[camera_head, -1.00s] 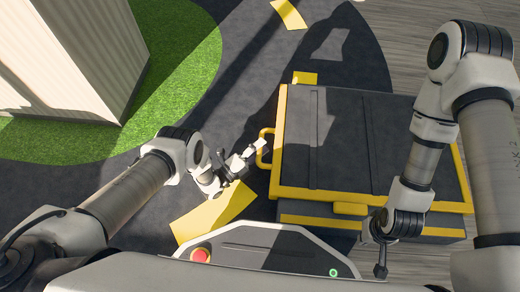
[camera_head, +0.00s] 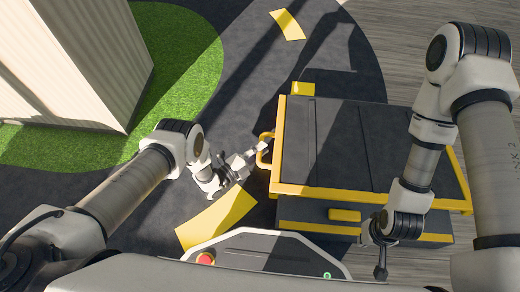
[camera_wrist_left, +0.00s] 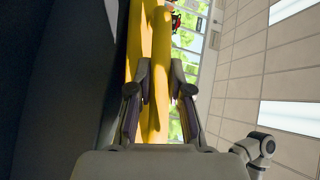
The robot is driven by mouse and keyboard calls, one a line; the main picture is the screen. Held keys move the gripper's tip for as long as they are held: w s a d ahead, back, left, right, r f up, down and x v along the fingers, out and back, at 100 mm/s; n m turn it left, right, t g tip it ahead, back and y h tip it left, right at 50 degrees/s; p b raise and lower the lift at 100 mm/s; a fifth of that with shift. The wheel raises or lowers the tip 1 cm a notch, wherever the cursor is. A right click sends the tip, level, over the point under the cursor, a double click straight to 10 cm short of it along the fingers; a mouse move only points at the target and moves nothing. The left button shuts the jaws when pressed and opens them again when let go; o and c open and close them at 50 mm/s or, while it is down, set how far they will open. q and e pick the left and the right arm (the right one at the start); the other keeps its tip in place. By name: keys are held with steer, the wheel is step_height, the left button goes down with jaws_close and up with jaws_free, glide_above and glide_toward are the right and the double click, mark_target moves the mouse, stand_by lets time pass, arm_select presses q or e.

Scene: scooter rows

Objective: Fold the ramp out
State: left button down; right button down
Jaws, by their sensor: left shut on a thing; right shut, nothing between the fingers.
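The ramp (camera_head: 340,145) is a dark panel with yellow edging over a dark box (camera_head: 300,215). Its front edge stands clear above the box front. A yellow handle (camera_head: 262,155) sticks out from its left side. My left gripper (camera_head: 261,149) is shut on this handle. In the left wrist view, the yellow handle (camera_wrist_left: 160,45) runs between the fingers of my left gripper (camera_wrist_left: 159,72), with a dark surface at the left. My right gripper (camera_head: 380,272) is shut and empty, pointing down in front of the box, near its right part.
A yellow latch-like piece (camera_head: 345,215) is on the box front. Yellow floor patches (camera_head: 217,220) lie on the dark floor. A pale ribbed cabinet (camera_head: 85,60) stands on green turf (camera_head: 180,75) at upper left.

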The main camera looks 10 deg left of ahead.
arm_select(q)
steer(key=w+r+n+g+y+p, duration=0.1)
steer(key=w+r+p, duration=0.1)
steer(key=r+p, duration=0.2)
steer(key=w+r+n+g+y+p, duration=0.1)
steer(key=w+r+n+p, duration=0.1)
steer(key=r, duration=0.7)
steer(key=shift+w+g+p, duration=0.4)
steer(key=shift+w+p, duration=0.35)
steer(key=shift+p, duration=0.55)
